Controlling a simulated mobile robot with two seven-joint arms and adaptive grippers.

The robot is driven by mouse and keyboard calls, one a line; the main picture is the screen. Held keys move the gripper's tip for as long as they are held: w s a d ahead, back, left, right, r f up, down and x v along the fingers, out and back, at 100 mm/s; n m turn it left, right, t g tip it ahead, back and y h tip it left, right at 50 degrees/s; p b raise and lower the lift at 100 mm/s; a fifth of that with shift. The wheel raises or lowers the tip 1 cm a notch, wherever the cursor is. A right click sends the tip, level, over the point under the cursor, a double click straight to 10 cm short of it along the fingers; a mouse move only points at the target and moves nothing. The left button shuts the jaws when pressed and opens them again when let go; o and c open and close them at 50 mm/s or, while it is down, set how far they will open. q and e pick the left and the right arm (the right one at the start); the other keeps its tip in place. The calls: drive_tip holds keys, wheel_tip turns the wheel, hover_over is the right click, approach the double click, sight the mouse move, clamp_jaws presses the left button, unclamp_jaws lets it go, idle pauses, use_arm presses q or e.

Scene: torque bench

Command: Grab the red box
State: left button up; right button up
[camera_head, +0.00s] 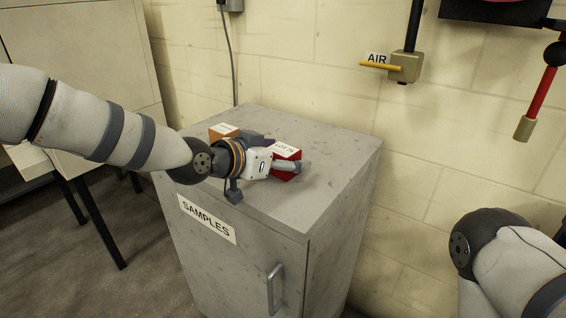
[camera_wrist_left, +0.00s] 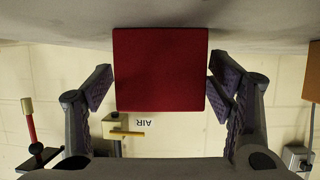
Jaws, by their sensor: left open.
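The red box (camera_head: 291,153) stands on top of the grey cabinet (camera_head: 335,160), with a white "LOT" label on its top. My left gripper (camera_head: 283,160) reaches across the cabinet top at the box and hides part of it in the head view. In the left wrist view, which looks upside down, the red box (camera_wrist_left: 160,65) lies between the two open fingers of my left gripper (camera_wrist_left: 160,84). Narrow gaps show on both sides of the box, so the fingers look apart from it. My right gripper is out of view.
An orange box (camera_head: 222,130) stands on the cabinet at the left, behind my left wrist. The cabinet has a "SAMPLES" label and a door handle (camera_head: 274,288). An air valve (camera_head: 404,67) is on the wall behind. The cabinet top at the right is clear.

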use_arm(q)
drive_tip(key=shift+r, duration=0.2)
drive_tip(key=shift+c, duration=0.6)
drive_tip(key=c, duration=1.4)
